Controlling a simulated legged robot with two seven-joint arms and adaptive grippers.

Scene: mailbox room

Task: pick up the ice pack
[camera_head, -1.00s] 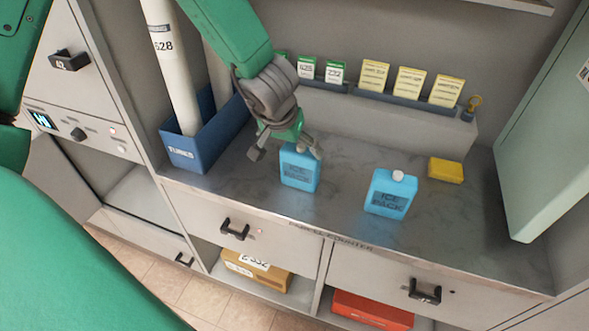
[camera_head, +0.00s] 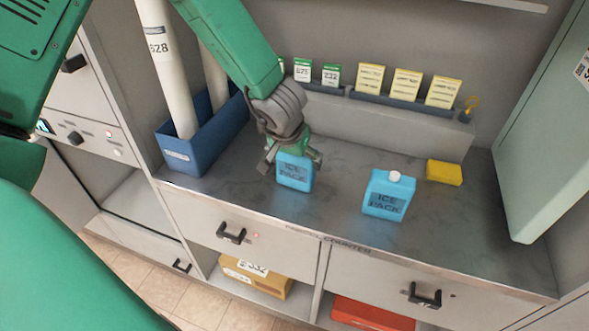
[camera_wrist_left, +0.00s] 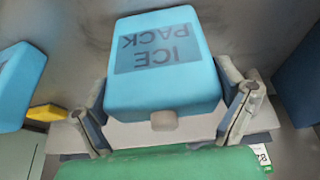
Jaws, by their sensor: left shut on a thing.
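Two blue ice packs with "ICE PACK" labels are on the grey counter (camera_head: 340,215). My left gripper (camera_head: 291,160) is over the left ice pack (camera_head: 295,173), with a finger on each side of its upper part, shut on it. In the left wrist view the held pack (camera_wrist_left: 165,80) sits between both fingers, its cap toward the palm. The pack looks upright at counter level; I cannot tell whether its base touches. The other ice pack (camera_head: 388,196) stands upright to the right, with a pale cap. My right gripper is not in view.
A blue tube bin (camera_head: 190,157) holds long white tubes at the left. A yellow block (camera_head: 444,172) lies right of the free pack. Green and yellow cards (camera_head: 407,84) stand on the rear ledge. A pale green panel (camera_head: 545,130) bounds the right. The counter's front is clear.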

